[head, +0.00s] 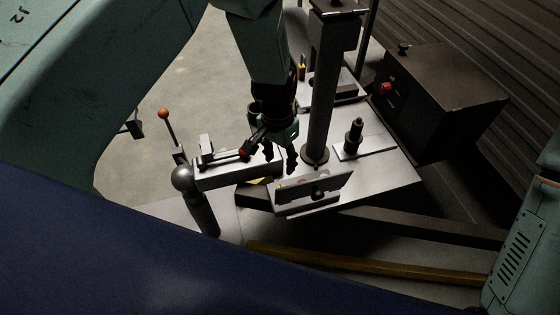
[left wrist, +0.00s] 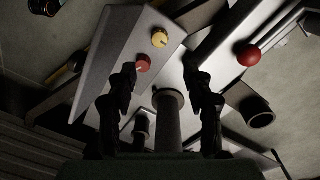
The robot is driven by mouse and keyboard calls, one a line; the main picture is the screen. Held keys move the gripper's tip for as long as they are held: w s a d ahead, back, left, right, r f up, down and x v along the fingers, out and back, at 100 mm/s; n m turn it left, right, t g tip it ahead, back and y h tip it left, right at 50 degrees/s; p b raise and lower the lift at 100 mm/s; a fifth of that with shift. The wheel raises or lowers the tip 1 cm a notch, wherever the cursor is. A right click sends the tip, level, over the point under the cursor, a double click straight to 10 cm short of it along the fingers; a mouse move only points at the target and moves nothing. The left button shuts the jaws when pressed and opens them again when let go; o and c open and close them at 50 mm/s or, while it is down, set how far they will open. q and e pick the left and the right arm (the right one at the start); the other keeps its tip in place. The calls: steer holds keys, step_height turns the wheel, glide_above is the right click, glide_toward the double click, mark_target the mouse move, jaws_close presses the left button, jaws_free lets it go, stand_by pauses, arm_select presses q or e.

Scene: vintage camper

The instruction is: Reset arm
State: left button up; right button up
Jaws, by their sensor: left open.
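My left gripper (head: 280,158) hangs pointing down over a grey metal table (head: 392,188), in front of a dark upright post (head: 322,110). Its two dark fingers stand apart, with nothing seen between them. In the left wrist view the open fingers (left wrist: 160,85) spread in front of a pale panel (left wrist: 113,55) with a red button (left wrist: 143,63) and a yellow button (left wrist: 159,38). I cannot tell whether a fingertip touches the panel. My right gripper is not in view; only part of a green arm link shows at the right edge of the head view.
A small tilted plate (head: 313,194) stands at the table's front edge, close to the gripper. A metal arm with a rounded end (head: 182,178) and an orange-knobbed lever (head: 164,113) stand left. A dark box (head: 440,98) with a red button is at right. Floor is clear at upper left.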

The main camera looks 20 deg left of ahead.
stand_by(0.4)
arm_select(q)
steer(key=s+a+f+n+t+y+p, duration=0.1)
steer(key=s+a+f+n+t, duration=0.25)
steer(key=s+a, duration=0.35)
steer(key=s+a+r+n+g+p, duration=0.1)
steer(key=s+g+p, duration=0.2)
steer(key=s, duration=2)
steer(key=shift+s+r+h, duration=0.25)
steer(key=shift+s+h, duration=0.05)
steer(key=shift+s, duration=0.1)
